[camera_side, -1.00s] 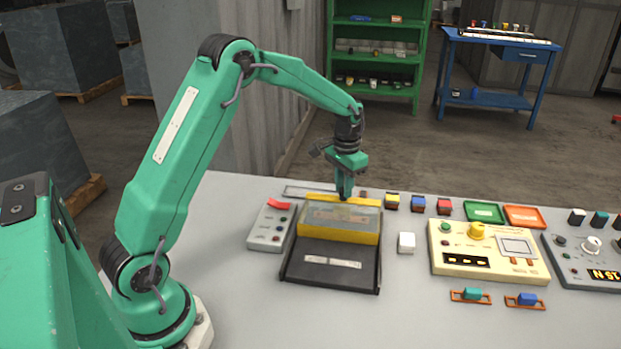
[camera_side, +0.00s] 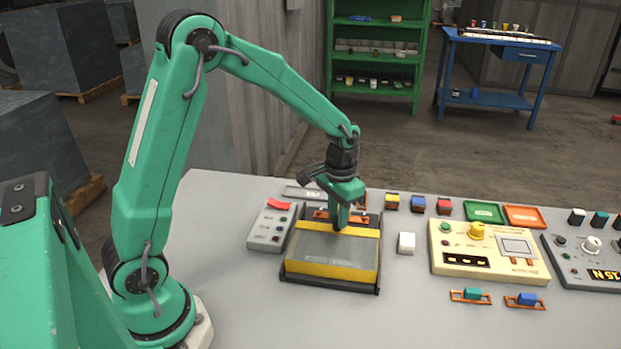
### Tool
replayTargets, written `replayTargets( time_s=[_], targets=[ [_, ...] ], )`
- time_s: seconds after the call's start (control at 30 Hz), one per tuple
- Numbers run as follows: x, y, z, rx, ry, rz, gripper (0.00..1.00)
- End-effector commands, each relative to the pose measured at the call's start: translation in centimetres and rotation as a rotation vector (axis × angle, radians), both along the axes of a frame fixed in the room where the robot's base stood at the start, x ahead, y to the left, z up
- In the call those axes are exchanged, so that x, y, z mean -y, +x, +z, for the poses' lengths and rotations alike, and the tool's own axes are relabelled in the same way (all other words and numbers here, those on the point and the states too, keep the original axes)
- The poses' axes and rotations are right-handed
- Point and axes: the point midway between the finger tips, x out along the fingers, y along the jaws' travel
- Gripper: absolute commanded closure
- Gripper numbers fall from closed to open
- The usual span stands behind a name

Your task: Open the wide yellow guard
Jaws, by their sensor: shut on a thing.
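The wide yellow guard (camera_side: 331,273) has a clear grey window between two yellow bars. It lies over the front part of its black frame (camera_side: 378,277). My gripper (camera_side: 340,227) is shut on the guard's rear yellow bar, pointing down. Behind that bar, the back of the frame is uncovered and an orange piece (camera_side: 322,215) shows there, partly hidden by my gripper. The fingertips' exact hold on the bar is too small to see well.
A grey control box (camera_side: 268,232) with a red flap stands close to the left. A white block (camera_side: 406,242) and a cream panel (camera_side: 487,262) stand to the right. Small coloured blocks (camera_side: 418,203) and trays (camera_side: 484,212) line the back.

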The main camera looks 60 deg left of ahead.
Motion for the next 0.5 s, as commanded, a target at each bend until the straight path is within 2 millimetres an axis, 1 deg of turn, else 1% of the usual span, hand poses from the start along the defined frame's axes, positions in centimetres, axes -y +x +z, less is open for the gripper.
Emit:
replayTargets(
  time_s=[0.07, 0.33, 0.37, 0.4, 0.47, 0.5],
  targets=[
    [0.34, -0.04, 0.18, 0.009, 0.000, -0.004, 1.00],
    [0.32, -0.01, 0.20, 0.011, 0.001, -0.003, 1.00],
    [0.32, 0.00, 0.20, 0.011, 0.001, -0.003, 0.76],
    [0.31, 0.00, 0.19, 0.011, 0.001, -0.003, 0.68],
    [0.30, -0.03, 0.17, 0.010, 0.001, -0.002, 0.56],
    [0.29, -0.06, 0.15, 0.009, 0.000, -0.002, 0.55]
  ],
)
